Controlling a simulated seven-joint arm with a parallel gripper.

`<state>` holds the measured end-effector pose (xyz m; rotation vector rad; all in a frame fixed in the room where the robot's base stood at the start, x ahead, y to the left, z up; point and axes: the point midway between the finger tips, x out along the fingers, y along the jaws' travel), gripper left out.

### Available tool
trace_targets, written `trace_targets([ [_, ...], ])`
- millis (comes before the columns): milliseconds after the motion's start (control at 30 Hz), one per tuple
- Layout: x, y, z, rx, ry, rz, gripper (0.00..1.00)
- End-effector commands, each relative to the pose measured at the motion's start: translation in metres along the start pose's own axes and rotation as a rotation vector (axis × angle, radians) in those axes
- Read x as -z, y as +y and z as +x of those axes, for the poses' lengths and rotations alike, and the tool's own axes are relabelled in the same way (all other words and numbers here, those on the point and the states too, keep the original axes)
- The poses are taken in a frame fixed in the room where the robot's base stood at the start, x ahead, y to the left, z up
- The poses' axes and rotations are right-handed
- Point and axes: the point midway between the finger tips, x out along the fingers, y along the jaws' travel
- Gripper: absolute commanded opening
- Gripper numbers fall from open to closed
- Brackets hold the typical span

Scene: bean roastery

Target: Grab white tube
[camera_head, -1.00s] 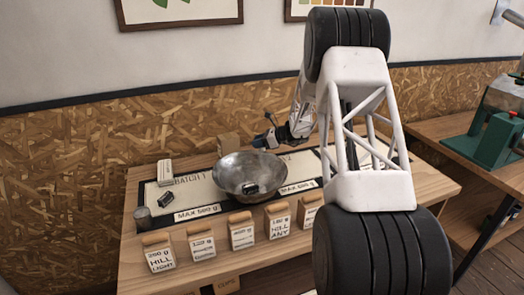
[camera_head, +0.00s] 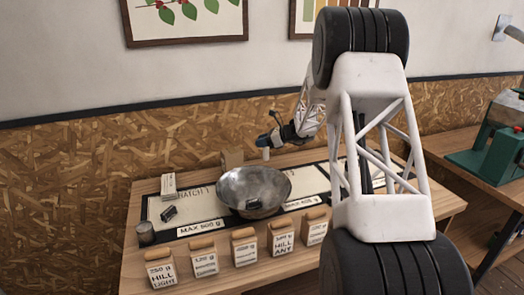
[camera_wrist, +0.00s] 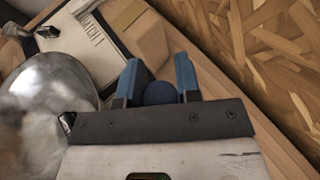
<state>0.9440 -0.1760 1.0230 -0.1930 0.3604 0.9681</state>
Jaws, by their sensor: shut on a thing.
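My gripper (camera_head: 266,140) is shut on the white tube (camera_head: 265,154), which hangs upright below the fingers, above the back of the table beyond the metal bowl. In the wrist view my gripper (camera_wrist: 158,75) shows two blue fingers with a round dark blue end (camera_wrist: 160,93) between them, seemingly the tube's cap. The rest of the tube is hidden in that view.
A metal bowl (camera_head: 236,187) with a dark thing inside stands just in front, close to the gripper. Several labelled bags (camera_head: 243,251) line the table's front edge. A brown box (camera_head: 232,159) stands behind the bowl. The chipboard wall (camera_head: 60,170) rises close behind.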

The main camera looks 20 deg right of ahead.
Motion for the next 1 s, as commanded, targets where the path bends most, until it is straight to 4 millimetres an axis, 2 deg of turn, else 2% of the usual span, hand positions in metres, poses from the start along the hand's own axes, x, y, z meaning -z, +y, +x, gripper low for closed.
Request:
trace_targets([
  [100,-0.013,0.000,-0.005,0.001,-0.001,-0.002,0.09],
  [300,-0.022,0.000,-0.009,0.000,0.000,0.000,0.09],
  [1000,-0.023,0.000,-0.009,0.000,0.000,0.000,0.09],
])
